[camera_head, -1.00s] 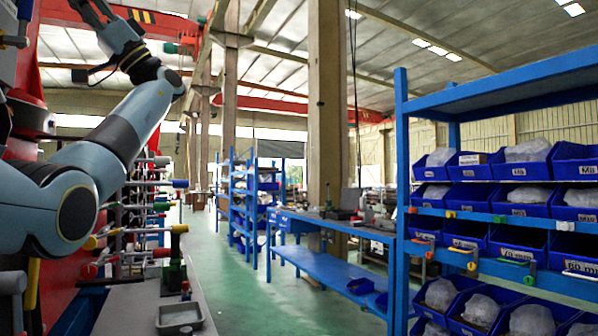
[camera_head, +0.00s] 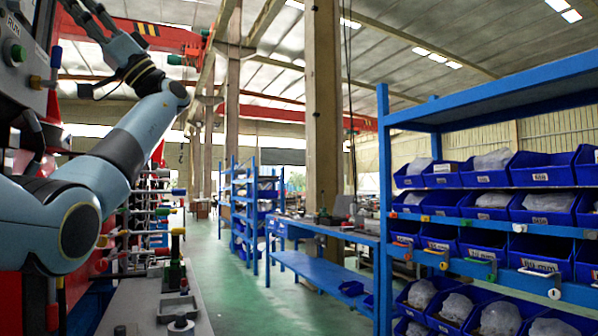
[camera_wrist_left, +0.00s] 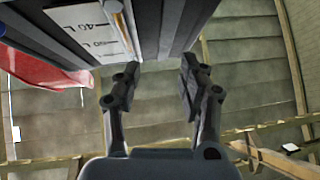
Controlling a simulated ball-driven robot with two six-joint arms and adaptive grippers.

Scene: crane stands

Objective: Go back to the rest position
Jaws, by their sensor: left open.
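My left arm comes in from the left in the head view, bent at the elbow and rising to the upper left. My left gripper (camera_head: 84,14) points up toward the top edge of the picture, and its tips are partly cut off or hard to see there. In the left wrist view, the two dark fingers of the gripper (camera_wrist_left: 158,82) stand apart with nothing between them. Behind them are the roof and a grey panel with a white label (camera_wrist_left: 92,28). My right gripper is not in view.
A grey control panel (camera_head: 22,62) with knobs is close behind my left arm. A grey bench (camera_head: 140,300) with colored-handled tools stands at lower left. A blue shelf (camera_head: 384,190) with several blue bins is at right. The green floor (camera_head: 206,250) between is open.

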